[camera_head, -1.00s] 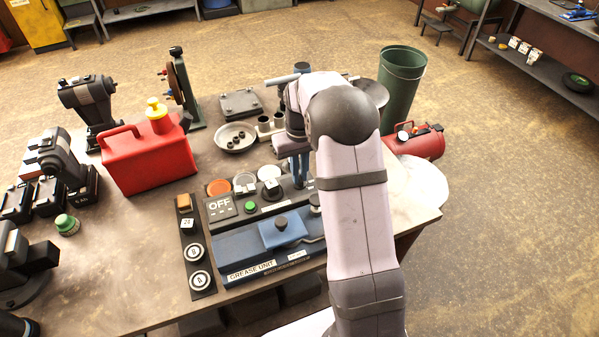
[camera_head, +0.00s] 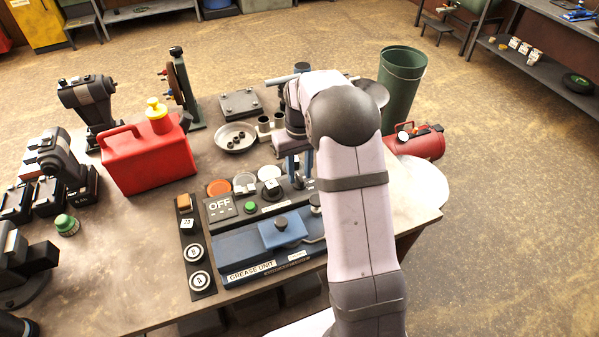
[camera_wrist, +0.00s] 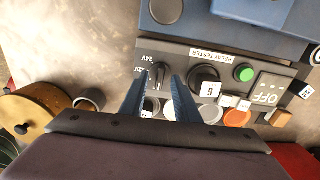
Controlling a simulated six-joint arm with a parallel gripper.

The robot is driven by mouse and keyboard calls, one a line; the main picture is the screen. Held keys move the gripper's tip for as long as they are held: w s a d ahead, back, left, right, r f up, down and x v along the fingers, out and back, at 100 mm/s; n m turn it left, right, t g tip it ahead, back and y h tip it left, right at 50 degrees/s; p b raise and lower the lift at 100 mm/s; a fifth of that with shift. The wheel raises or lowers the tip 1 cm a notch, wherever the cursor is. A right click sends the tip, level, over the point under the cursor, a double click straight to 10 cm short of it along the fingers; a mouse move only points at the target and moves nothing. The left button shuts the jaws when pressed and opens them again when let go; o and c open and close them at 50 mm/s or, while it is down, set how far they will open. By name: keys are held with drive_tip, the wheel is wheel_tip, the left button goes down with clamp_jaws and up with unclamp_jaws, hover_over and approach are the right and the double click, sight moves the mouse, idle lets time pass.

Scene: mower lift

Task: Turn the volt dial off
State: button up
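The volt dial (camera_wrist: 157,74) is a small dark knob beside 24V and 12V marks on the relay tester panel (camera_wrist: 222,62) in the wrist view. My gripper (camera_wrist: 161,78) is open, with its two blue fingers on either side of the dial; I cannot tell whether they touch it. The tester's display (camera_wrist: 269,94) reads OFF. In the head view my gripper (camera_head: 301,176) is at the right end of the tester and hides the dial. The display also shows in the head view (camera_head: 220,207).
A larger black knob (camera_wrist: 204,76) with a tag 6 and a green button (camera_wrist: 244,73) share the panel. The blue grease unit (camera_head: 245,262) is in front. A red jerrycan (camera_head: 148,160) stands left, a shallow bowl (camera_head: 235,145) behind.

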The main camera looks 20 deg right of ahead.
sight(299, 177)
wheel_tip(299, 177, up, 6)
drive_tip(key=shift+r+b, duration=0.1)
drive_tip(key=shift+b, duration=0.85)
drive_tip(key=shift+r, duration=0.3)
drive_tip(key=shift+s+a, duration=0.1)
drive_tip(key=shift+a, duration=0.05)
drive_tip(key=s+a+p, duration=0.1)
drive_tip(key=s+a, duration=0.1)
drive_tip(key=s, duration=0.1)
drive_tip(key=s+a+n+p, duration=0.1)
drive_tip(key=s+a, duration=0.2)
drive_tip(key=s, duration=0.1)
drive_tip(key=s+a+n, duration=0.1)
drive_tip(key=s+a, duration=0.1)
drive_tip(key=s, duration=0.2)
drive_tip(key=shift+s+a+r+p, duration=0.2)
drive_tip(key=shift+r+p, duration=0.2)
drive_tip(key=s+f+m+b, duration=0.1)
drive_tip(key=s+f, duration=0.3)
drive_tip(key=s, duration=0.2)
drive_tip(key=s+a+f+m+b, duration=0.1)
drive_tip(key=s+f+b, duration=0.1)
drive_tip(key=s+f, duration=0.2)
drive_tip(key=s, duration=0.3)
drive_tip(key=shift+s+a, duration=0.2)
drive_tip(key=shift+s, duration=0.1)
